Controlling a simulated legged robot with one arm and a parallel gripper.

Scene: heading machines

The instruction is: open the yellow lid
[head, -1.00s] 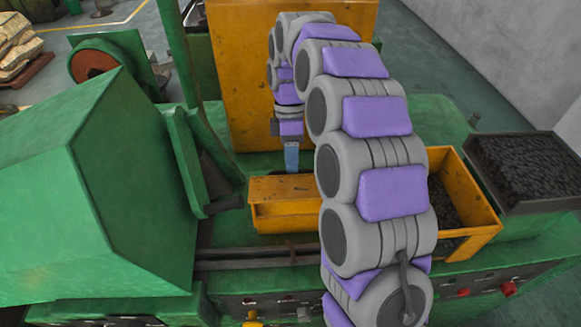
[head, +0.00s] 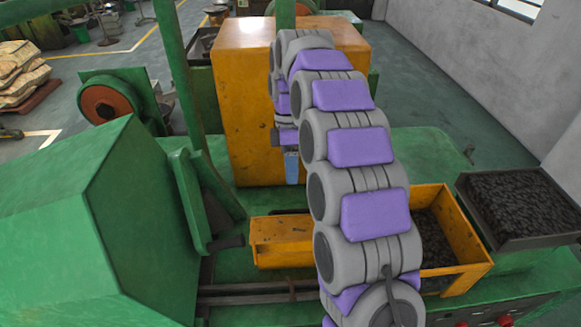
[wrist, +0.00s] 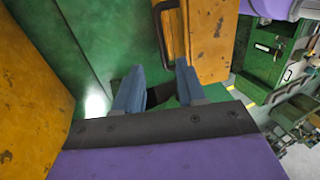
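The yellow lid appears to be the flat panel on the left end of the yellow trough (head: 282,228). In the wrist view a yellow panel (wrist: 212,45) with a dark bar handle (wrist: 163,30) along its left edge is at the upper middle; I take it for the same lid. My gripper (head: 291,168) points down, above and behind the trough, in front of the tall yellow box. Its two blue fingers (wrist: 158,92) are apart and nothing is held between them. The handle is close beyond the right finger in the wrist view. Contact cannot be told. My arm hides part of the trough.
The tall yellow box (head: 245,110) stands close behind the gripper; a yellow surface also fills the left of the wrist view (wrist: 30,120). A green hood (head: 140,220) stands at left. A tray of dark pieces (head: 520,200) is at right. Green deck lies between box and trough.

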